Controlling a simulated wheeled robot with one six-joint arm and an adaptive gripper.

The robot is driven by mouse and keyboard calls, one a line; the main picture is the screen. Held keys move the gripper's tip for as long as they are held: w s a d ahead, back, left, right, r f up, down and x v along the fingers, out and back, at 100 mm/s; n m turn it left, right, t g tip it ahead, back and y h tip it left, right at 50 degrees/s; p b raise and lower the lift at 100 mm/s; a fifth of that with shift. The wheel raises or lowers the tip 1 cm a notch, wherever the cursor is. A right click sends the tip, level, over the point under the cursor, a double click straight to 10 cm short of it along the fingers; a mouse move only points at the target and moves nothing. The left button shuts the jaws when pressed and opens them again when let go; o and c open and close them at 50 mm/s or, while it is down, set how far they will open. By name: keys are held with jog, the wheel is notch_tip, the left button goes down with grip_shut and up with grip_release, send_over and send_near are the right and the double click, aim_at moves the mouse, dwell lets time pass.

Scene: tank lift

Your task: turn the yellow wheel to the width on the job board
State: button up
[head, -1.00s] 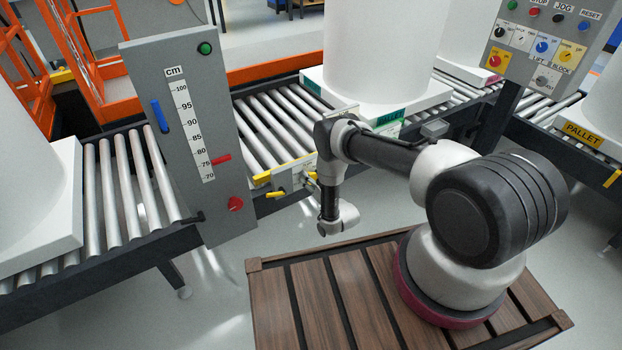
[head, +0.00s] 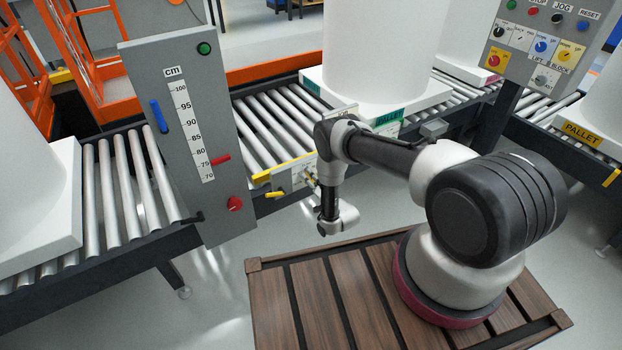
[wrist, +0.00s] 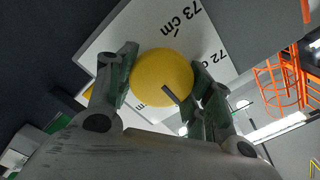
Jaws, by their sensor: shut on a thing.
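The yellow wheel (wrist: 158,72) is round and has a dark bar mark near its rim, toward the lower right in the wrist view. It sits on a white plate (wrist: 120,42) printed "73 cm" above the wheel and "72 c…" to its right, the rest of that label being hidden. My gripper (wrist: 163,66) is shut on the wheel, one finger on each side. In the head view the white plate (head: 282,183) is on the conveyor's side, and a small yellow part (head: 310,180) shows beside my wrist. I cannot read a job board in these views.
A grey cm gauge panel (head: 200,221) stands left of the plate, with a blue marker (head: 159,116) and a red marker (head: 221,160). The button panel (head: 541,22) is at upper right.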

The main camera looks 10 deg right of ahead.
dwell(0.3)
jog(key=o, duration=1.1)
jog(key=shift+c, duration=0.2)
jog(key=shift+s, duration=0.1)
jog(key=v, duration=1.1)
jog(key=shift+s, duration=0.35)
jog(key=shift+d, duration=0.15)
